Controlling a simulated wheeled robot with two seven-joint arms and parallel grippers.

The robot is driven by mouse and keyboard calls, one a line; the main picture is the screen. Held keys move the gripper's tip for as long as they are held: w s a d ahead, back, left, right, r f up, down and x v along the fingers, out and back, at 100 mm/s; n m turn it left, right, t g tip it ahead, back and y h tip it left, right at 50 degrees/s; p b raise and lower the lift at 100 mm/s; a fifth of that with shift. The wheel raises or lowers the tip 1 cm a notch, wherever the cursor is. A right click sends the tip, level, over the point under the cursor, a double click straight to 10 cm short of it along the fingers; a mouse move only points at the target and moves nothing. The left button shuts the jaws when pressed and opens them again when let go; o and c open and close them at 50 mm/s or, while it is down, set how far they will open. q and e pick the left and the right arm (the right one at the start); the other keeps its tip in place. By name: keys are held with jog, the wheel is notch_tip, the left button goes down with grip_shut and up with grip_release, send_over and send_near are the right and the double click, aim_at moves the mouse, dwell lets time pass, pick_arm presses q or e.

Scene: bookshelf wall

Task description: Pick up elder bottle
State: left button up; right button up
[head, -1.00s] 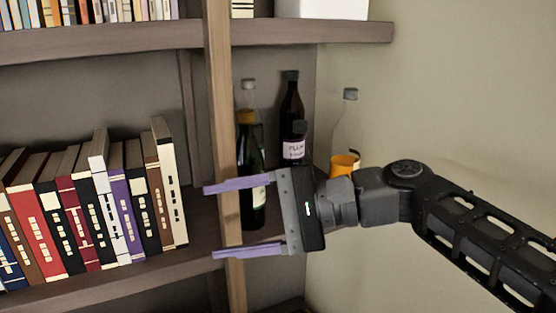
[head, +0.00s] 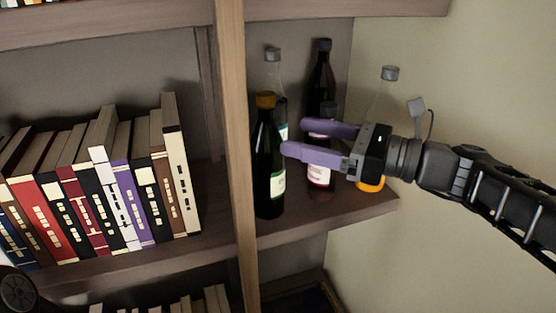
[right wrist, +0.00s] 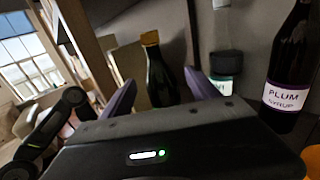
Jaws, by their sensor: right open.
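No label reading "elder" can be made out. A dark green bottle with an orange-gold cap (head: 267,165) stands upright at the front left of the shelf bay, its small label not legible. My right gripper (head: 293,136) is open, its purple fingers pointing left toward this bottle, with their tips close to it. In the right wrist view the gold-capped bottle (right wrist: 160,75) shows ahead between the fingers, its lower part hidden by the gripper body. I cannot tell whether the fingers touch it. My left gripper is not in view.
A clear bottle (head: 273,68) and a dark bottle (head: 321,70) stand behind. A plum syrup bottle (right wrist: 287,75) is close by on the right. A clear bottle with orange contents (head: 385,90) is partly behind my wrist. A wooden post (head: 233,150) separates books (head: 90,190) from bottles.

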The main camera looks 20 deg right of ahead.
aim_at(283, 171)
jog(key=shift+s+a+r, duration=0.1)
jog(key=shift+s, duration=0.15)
jog(key=shift+w+f, duration=0.1)
jog(key=shift+f, duration=0.45)
jog(key=f, duration=0.2)
jog(key=a+f, duration=0.1)
jog(key=f, duration=0.1)
jog(key=w+f, duration=0.1)
jog(key=f, duration=0.2)
jog(key=shift+a, duration=0.25)
jog(key=shift+w+a, duration=0.2)
jog(key=shift+w, duration=0.05)
jog(key=x, duration=0.5)
jog(key=shift+a+p, duration=0.1)
jog(key=shift+p, duration=0.2)
jog(key=shift+c, duration=0.3)
